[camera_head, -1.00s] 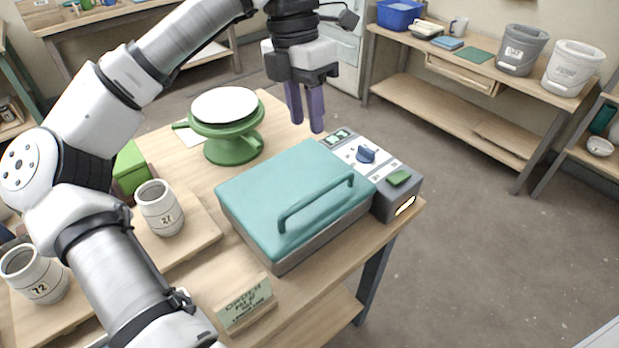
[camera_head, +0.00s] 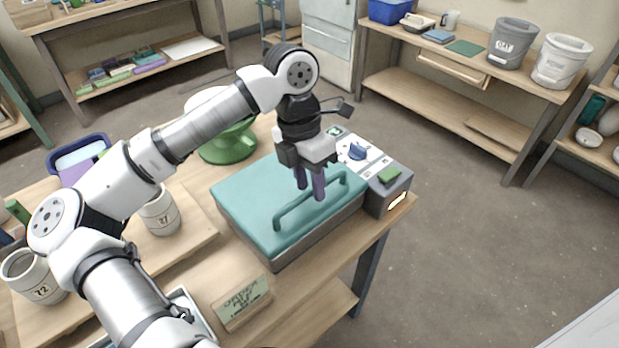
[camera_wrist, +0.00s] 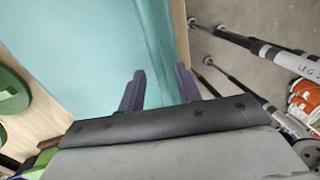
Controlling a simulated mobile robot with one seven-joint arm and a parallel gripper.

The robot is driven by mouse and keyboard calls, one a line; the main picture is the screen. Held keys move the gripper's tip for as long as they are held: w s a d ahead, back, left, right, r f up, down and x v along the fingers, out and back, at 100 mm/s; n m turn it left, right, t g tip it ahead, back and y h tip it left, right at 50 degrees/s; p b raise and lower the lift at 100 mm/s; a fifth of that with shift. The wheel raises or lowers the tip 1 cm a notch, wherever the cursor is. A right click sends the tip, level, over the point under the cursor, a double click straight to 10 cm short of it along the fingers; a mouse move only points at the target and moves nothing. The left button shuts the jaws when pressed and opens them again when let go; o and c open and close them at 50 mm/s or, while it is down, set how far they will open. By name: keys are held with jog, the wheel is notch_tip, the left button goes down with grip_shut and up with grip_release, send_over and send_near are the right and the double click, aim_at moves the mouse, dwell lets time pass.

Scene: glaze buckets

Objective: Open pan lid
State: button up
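The pan is a grey rectangular box with a teal lid (camera_head: 250,195), closed, on the wooden table. The lid's teal bar handle (camera_head: 290,211) runs along its right front side. My gripper (camera_head: 311,192) points down over the lid at the handle, its two purple fingers apart with nothing seen between them. Whether the fingers straddle the handle or are in front of it is unclear. In the wrist view my gripper (camera_wrist: 159,80) shows its fingers spread over the teal lid (camera_wrist: 85,50); I cannot make out the handle clearly there.
A control box with a blue knob (camera_head: 358,151) and a green pad (camera_head: 389,175) adjoins the pan's right end. A green turntable stand (camera_head: 228,145) is behind, cups (camera_head: 160,212) at left, a sign (camera_head: 243,303) in front. Floor at right is clear.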

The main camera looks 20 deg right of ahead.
grip_shut()
jog(key=shift+r, duration=0.2)
dwell(0.3)
